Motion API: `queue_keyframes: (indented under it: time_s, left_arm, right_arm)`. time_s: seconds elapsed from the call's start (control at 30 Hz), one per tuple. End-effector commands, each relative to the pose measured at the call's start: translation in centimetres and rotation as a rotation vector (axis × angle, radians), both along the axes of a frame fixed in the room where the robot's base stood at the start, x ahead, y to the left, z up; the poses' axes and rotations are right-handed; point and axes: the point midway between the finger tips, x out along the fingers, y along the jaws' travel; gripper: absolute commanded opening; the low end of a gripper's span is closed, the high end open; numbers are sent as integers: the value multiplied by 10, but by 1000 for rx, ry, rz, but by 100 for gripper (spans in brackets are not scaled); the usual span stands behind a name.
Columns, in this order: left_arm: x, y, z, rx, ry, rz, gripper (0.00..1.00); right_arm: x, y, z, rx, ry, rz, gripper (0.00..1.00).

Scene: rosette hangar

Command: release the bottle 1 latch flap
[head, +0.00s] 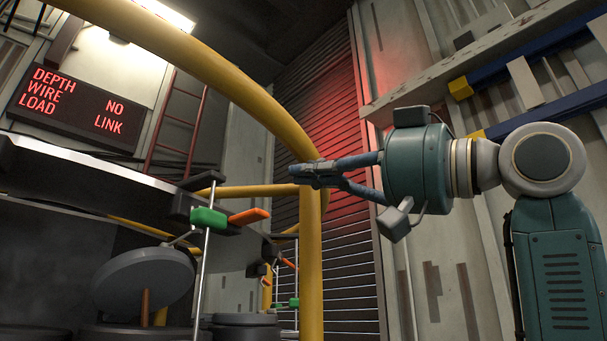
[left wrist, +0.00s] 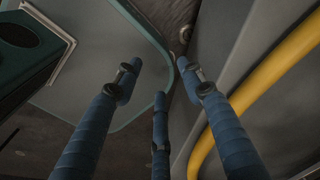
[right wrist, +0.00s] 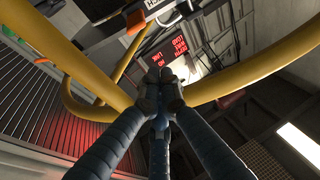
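In the head view an orange flap (head: 249,216) sticks out to the right of a green block (head: 208,219) on a thin upright rod. A second, smaller orange flap (head: 288,264) shows further back. No number marks which belongs to bottle 1. My right gripper (head: 303,174) is above and right of the nearer flap, apart from it, by the yellow rail. In the right wrist view its fingertips (right wrist: 160,82) are together with nothing seen between them; an orange piece (right wrist: 136,22) lies beyond. My left gripper (left wrist: 160,85) has its fingers spread and empty; it is outside the head view.
A curved yellow rail (head: 225,75) and its post (head: 311,265) stand close to my right gripper. A grey disc (head: 145,281) is at lower left. A red-lettered sign (head: 75,107) hangs at left. A yellow bar (left wrist: 250,90) runs beside my left fingers.

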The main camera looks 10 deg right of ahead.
Motion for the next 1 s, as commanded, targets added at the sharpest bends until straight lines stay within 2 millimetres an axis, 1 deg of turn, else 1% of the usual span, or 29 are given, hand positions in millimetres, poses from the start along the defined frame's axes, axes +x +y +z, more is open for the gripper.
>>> queue_keyframes:
  time_s: [0.03, 0.2, 0.37, 0.43, 0.6, 0.77, 1.0]
  left_arm:
    - [3, 4, 10, 5, -3, -1, 40]
    - [14, 16, 32, 18, -17, 2, 40]
    - [20, 18, 52, 19, -27, 5, 40]
    - [19, 17, 48, 18, -27, 5, 40]
    - [18, 16, 52, 18, -24, 5, 40]
    - [16, 13, 53, 13, -21, 5, 40]
    - [13, 7, 53, 7, -17, 3, 40]
  right_arm:
    - [7, 9, 6, -3, 4, 2, 0]
    - [29, 37, 17, -2, 4, 2, 0]
    - [50, 63, 25, -2, 3, 3, 0]
    - [51, 60, 9, 1, 1, -1, 0]
    - [48, 59, -10, -1, 1, 0, 0]
    - [47, 58, -19, 0, 0, 0, 0]
    - [46, 58, -21, 0, 0, 0, 0]
